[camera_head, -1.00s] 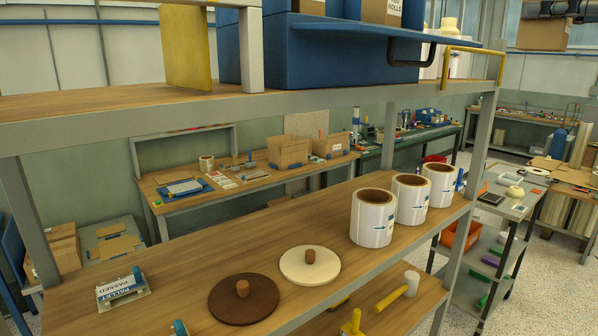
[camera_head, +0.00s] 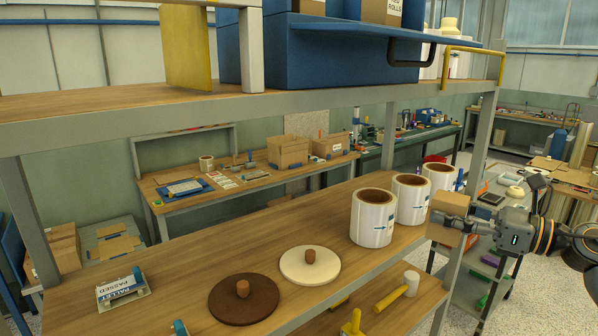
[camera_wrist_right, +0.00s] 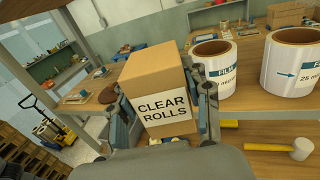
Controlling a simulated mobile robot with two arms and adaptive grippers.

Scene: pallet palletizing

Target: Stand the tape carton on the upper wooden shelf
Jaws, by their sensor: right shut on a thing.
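The tape carton is a tan box whose white label reads "CLEAR ROLLS" (camera_wrist_right: 160,78). It also shows at the right end of the rack in the head view, as a carton (camera_head: 446,234) partly covered by fingers. My right gripper (camera_head: 459,219) is shut on the carton, with one finger on each side in the right wrist view (camera_wrist_right: 163,112). The carton is held up roughly upright, beside the film rolls. The upper wooden shelf (camera_head: 100,104) crosses the top of the head view, above the carton. My left gripper is not in view.
The upper shelf bears a blue bin (camera_head: 300,60), a yellow-and-grey divider (camera_head: 187,50) and a yellow rail (camera_head: 472,62). The lower shelf (camera_head: 190,262) holds several white film rolls (camera_head: 372,218) and two round lids (camera_head: 310,265). A rack post (camera_head: 484,130) stands near the carton.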

